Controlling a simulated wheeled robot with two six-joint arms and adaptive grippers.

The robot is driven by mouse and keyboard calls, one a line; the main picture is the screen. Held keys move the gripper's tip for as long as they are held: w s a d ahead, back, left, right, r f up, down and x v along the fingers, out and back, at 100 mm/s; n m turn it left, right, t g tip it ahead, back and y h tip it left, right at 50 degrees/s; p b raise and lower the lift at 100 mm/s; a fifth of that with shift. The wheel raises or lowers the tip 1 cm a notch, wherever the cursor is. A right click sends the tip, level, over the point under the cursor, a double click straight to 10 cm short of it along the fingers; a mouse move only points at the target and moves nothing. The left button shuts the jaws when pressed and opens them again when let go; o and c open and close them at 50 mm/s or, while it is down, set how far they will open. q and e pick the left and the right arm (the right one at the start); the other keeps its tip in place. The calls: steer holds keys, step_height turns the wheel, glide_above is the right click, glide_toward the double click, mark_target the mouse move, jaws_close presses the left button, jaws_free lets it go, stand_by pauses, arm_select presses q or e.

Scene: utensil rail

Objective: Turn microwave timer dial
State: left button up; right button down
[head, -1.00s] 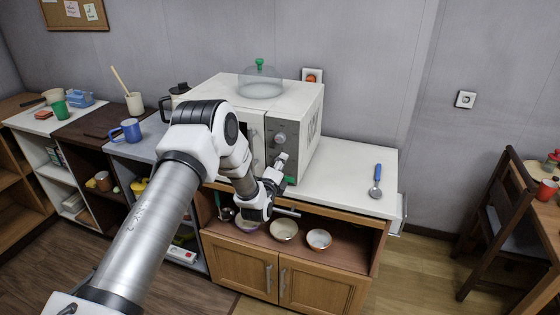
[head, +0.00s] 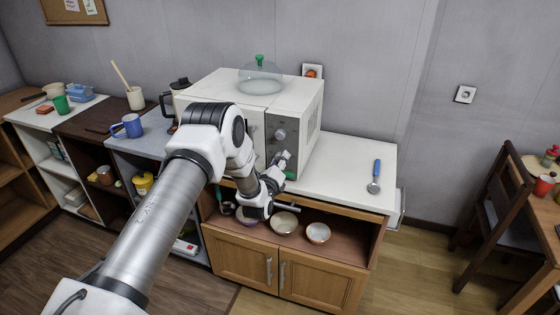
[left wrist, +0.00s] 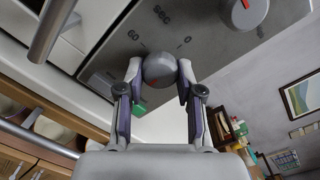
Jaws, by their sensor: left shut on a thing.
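The white microwave (head: 237,92) stands on the counter with a grey control panel on its right front. Its upper knob (head: 280,134) is free and also shows in the left wrist view (left wrist: 243,12), with a red mark. The lower knob, the timer dial (left wrist: 160,68), is round and grey, with "60", "sec" and "0" printed around it. My left gripper (left wrist: 160,75) is shut on this dial, one finger on each side. In the head view my left gripper (head: 283,160) largely hides the dial. My right gripper is not in view.
A green button (left wrist: 139,108) sits just below the dial. A glass dome (head: 260,80) with a green knob rests on top of the microwave. A blue-handled spoon (head: 376,176) lies on the counter at right. Bowls (head: 284,222) stand on the shelf below my wrist.

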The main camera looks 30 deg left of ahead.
arm_select(q)
steer(key=shift+f, duration=0.15)
steer(key=o, duration=1.2)
steer(key=shift+c, duration=0.2)
steer(key=shift+s, duration=0.1)
steer(key=v, duration=1.2)
